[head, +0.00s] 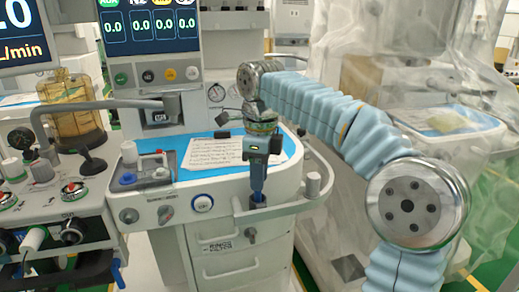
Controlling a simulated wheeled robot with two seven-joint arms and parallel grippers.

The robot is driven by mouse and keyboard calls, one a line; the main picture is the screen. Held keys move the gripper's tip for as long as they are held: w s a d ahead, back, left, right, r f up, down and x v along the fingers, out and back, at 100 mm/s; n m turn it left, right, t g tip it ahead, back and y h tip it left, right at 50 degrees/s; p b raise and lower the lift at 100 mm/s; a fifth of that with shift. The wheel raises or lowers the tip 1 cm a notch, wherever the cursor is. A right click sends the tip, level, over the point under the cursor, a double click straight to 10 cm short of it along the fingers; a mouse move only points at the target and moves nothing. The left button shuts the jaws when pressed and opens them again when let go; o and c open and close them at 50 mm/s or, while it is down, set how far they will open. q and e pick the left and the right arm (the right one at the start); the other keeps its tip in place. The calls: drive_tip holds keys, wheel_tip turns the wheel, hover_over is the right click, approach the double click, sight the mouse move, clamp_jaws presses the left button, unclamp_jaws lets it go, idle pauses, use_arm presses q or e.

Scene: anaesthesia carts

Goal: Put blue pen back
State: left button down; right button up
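My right gripper (258,194) points down over the front right edge of the anaesthesia cart's worktop (205,183). Its narrow blue lower part ends beside the dark bracket at the cart's front rail. At this size I cannot tell the fingers from anything between them, nor whether they are open or shut. I cannot make out a separate blue pen. My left gripper is not in view.
A printed sheet (212,151) lies on the worktop's blue mat. A grey block with knobs (149,170) stands left of it. A rail (312,205) curves around the cart's right side. A second, plastic-covered cart (455,128) stands at right.

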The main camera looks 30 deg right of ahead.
wheel_tip(320, 180, up, 9)
drive_tip(key=shift+f, duration=0.1)
idle(0.4)
